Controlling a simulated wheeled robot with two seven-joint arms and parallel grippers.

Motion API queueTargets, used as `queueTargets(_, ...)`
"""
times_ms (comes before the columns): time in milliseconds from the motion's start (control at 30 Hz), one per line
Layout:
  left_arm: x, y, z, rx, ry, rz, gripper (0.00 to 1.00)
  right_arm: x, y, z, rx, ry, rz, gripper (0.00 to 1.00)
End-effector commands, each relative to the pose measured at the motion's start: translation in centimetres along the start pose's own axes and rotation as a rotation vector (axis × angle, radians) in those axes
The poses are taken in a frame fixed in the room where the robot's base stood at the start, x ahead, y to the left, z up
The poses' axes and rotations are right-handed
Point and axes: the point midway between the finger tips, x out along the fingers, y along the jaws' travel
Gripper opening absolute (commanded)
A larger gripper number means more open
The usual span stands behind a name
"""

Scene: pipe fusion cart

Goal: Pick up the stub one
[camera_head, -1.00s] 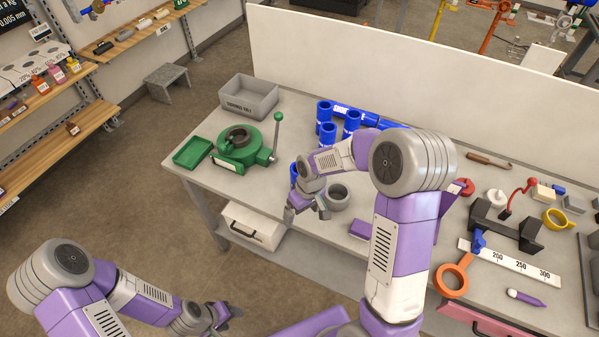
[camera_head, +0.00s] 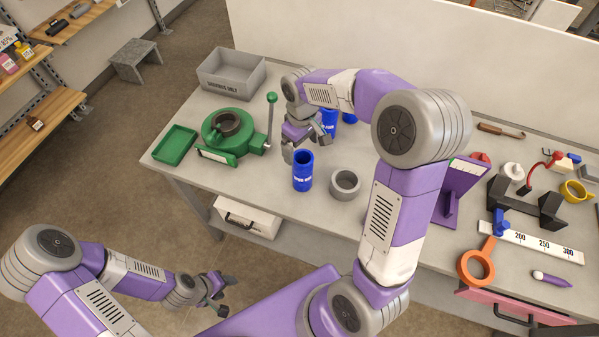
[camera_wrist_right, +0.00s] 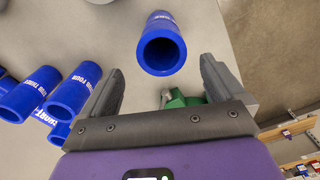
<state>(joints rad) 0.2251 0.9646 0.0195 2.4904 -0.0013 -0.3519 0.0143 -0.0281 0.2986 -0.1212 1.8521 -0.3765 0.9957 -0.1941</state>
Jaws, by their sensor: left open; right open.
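A lone blue stub (camera_head: 302,172) stands upright near the table's front edge, its white label too small to read surely. Stubs marked three (camera_wrist_right: 30,92) and four (camera_wrist_right: 74,90) lie to the left there. My left gripper (camera_head: 220,297) is open and empty, off the table.
A grey ring (camera_head: 345,184) sits right of the lone stub. A green vise (camera_head: 230,130) with an upright lever, a green tray (camera_head: 175,146) and a grey bin (camera_head: 231,75) are at left. More blue stubs (camera_head: 348,118) stand behind my right arm. A purple bracket (camera_head: 458,190) stands at right.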

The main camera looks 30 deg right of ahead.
Motion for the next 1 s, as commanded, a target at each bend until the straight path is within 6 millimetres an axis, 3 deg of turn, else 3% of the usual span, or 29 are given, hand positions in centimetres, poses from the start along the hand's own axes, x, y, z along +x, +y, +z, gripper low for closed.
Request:
queueTargets(367, 0.9, -0.3, 0.0, 0.001, 0.0, 0.0, 0.53, 3.8, -0.1, 0.3, 0.001, -0.002, -0.001, 0.96)
queueTargets(633, 1.2, -0.4, -0.1, 0.001, 0.0, 0.0, 0.53, 7.7, -0.3, 0.8, 0.0, -0.002, -0.001, 0.96)
queueTargets(933, 1.2, -0.4, -0.1, 0.001, 0.0, 0.0, 0.53, 8.2, -0.3, 0.7, 0.001, 0.001, 0.0, 0.96)
queueTargets(1000, 1.2, -0.4, -0.1, 0.0, 0.0, 0.0, 0.53, 8.2, -0.3, 0.7, 0.001, 0.001, 0.0, 0.88)
